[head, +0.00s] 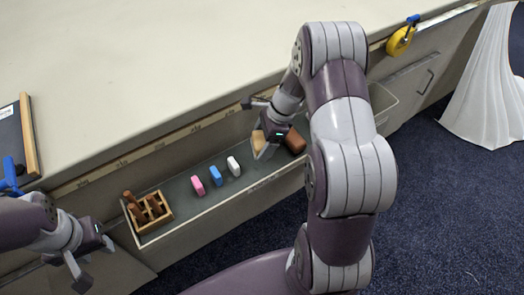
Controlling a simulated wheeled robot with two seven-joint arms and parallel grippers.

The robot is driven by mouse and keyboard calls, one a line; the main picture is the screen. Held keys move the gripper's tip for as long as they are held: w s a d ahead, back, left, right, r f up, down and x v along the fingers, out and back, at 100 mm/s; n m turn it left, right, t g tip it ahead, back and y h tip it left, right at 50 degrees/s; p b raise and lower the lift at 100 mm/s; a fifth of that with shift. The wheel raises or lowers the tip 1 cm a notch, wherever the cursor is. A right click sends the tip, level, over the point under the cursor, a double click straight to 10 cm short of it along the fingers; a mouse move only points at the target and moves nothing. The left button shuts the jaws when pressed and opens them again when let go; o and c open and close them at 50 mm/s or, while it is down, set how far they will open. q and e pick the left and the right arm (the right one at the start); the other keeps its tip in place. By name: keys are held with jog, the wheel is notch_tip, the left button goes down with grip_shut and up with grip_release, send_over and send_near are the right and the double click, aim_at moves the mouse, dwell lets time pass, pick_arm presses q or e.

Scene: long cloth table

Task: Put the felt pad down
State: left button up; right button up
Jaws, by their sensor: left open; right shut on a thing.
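My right gripper (259,130) is over the right part of a long grey trough along the table's front edge. It is shut on a small tan piece (258,141), which looks like the felt pad; the fingers and arm partly hide it. I cannot tell whether its underside touches the trough floor. A brown block (295,141) lies just right of the gripper. My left gripper (92,264) is open and empty, low at the left, in front of the trough's left end.
The trough (205,209) holds a wooden rack (149,213) with brown pegs, and pink (198,186), blue (216,176) and white (233,166) blocks. Trough floor shows between the white block and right gripper. A dark framed board (12,140) and yellow tape measure (400,40) are at the sides.

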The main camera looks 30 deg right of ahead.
notch_tip(320, 180, down, 4)
jog(key=shift+b, duration=0.55)
